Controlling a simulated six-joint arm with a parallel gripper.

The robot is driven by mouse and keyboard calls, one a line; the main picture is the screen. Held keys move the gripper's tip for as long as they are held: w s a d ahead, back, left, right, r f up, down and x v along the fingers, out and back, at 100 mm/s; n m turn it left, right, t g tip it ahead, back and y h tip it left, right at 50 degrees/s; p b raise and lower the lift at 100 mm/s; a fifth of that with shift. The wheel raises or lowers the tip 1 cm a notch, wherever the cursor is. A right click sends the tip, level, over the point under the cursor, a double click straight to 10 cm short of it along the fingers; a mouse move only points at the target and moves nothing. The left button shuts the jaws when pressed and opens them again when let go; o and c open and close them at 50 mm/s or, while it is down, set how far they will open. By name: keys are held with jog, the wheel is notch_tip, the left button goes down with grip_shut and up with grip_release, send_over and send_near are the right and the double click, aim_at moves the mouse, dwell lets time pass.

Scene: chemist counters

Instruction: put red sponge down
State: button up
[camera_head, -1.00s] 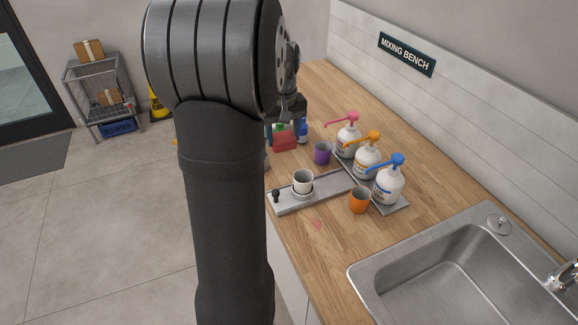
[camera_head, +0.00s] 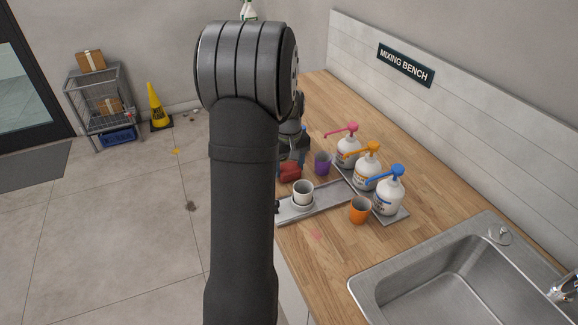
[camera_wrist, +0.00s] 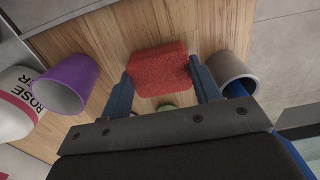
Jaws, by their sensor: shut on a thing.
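The red sponge (camera_head: 289,172) is over the wooden counter, left of the purple cup (camera_head: 322,163). In the wrist view the sponge (camera_wrist: 160,69) lies between the two fingers of my gripper (camera_wrist: 163,86), which is shut on it. The counter's wood shows around the sponge; I cannot tell whether it touches the counter. My arm hides part of my gripper in the head view.
An orange cup (camera_head: 360,210) and pump bottles (camera_head: 389,194) stand to the right. In the wrist view a purple cup (camera_wrist: 63,86) and a grey cup (camera_wrist: 230,70) flank the fingers.

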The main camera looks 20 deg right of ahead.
jog(key=shift+f, duration=0.2)
jog(key=o, duration=1)
jog(key=shift+o, duration=0.2)
notch_tip(320, 180, up, 12)
jog(key=shift+r, duration=0.15)
jog(key=shift+f, duration=4.2)
jog(key=shift+f, duration=0.1)
